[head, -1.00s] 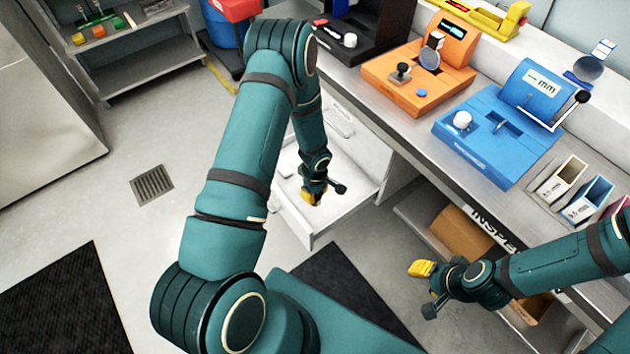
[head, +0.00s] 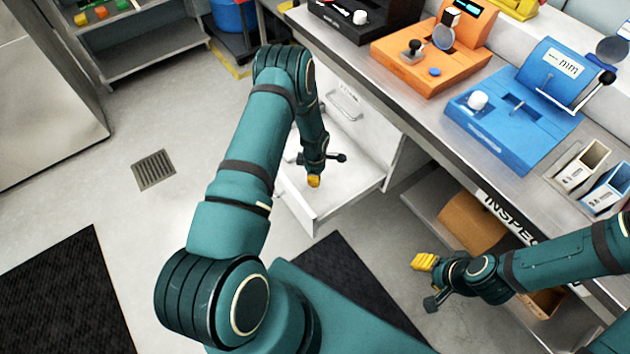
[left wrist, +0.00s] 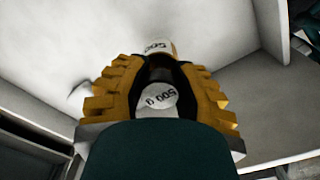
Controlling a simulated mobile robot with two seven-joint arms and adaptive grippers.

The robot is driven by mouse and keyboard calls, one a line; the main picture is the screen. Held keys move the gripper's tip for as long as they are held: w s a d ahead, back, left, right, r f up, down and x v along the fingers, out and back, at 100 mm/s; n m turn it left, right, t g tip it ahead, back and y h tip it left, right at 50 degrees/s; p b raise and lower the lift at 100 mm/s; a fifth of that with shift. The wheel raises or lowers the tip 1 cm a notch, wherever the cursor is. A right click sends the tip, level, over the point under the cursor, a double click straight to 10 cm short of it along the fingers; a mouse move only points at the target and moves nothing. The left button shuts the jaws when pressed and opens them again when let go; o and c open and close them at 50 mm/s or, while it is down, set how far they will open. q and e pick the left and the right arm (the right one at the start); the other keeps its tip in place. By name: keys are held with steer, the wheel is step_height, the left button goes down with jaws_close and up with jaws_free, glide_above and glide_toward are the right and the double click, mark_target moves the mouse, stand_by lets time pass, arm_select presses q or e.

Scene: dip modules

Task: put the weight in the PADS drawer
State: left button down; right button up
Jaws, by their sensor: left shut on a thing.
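My left gripper (head: 314,181) is over the inside of an open white drawer (head: 345,200) below the counter. In the left wrist view, the yellow fingers of my left gripper (left wrist: 158,95) are shut on a pale weight (left wrist: 158,48) marked "500 g". The weight shows between the fingers and past their tips, with the white drawer floor (left wrist: 60,45) behind it. I cannot tell whether it touches the floor. No PADS label is readable. My right gripper (head: 425,275) is empty, in front of the lower shelf; its opening is unclear.
The steel counter (head: 420,125) carries an orange device (head: 430,65), a blue device (head: 515,120) and small bins (head: 580,170). A closed drawer front with a handle (head: 345,103) is behind the open drawer. A cardboard box (head: 470,222) sits on the lower shelf.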

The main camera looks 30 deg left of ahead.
arm_select(q)
steer(key=shift+f+b, duration=0.4)
steer(key=shift+f, duration=1.3)
steer(key=shift+f, duration=0.15)
steer(key=c, duration=0.8)
jaws_free()
step_height(320, 180, up, 12)
steer(key=p, duration=0.2)
steer(key=shift+p, duration=0.4)
steer(key=s+d+r+m+h, duration=0.1)
steer(key=s+d+r+m, duration=0.2)
steer(key=s+d+m, duration=0.2)
steer(key=s+d+r+m+t+h, duration=0.1)
steer(key=s+d+r+m, duration=0.2)
steer(key=s+d+m, duration=0.3)
steer(key=s+d+r+m+h, duration=0.1)
steer(key=s+d+r+m, duration=0.2)
steer(key=s+d+m, duration=0.3)
steer(key=shift+s+d+r+m+t+h, duration=0.1)
steer(key=shift+d+m+t+h, duration=0.1)
steer(key=shift+d+m, duration=0.95)
steer(key=shift+s+d+r+m+t+h, duration=0.1)
steer(key=shift+d+m+h, duration=0.1)
steer(key=shift+d+m, duration=0.9)
steer(key=shift+d+f+n, duration=0.1)
steer(key=shift+d+n, duration=0.2)
steer(key=shift+n, duration=0.05)
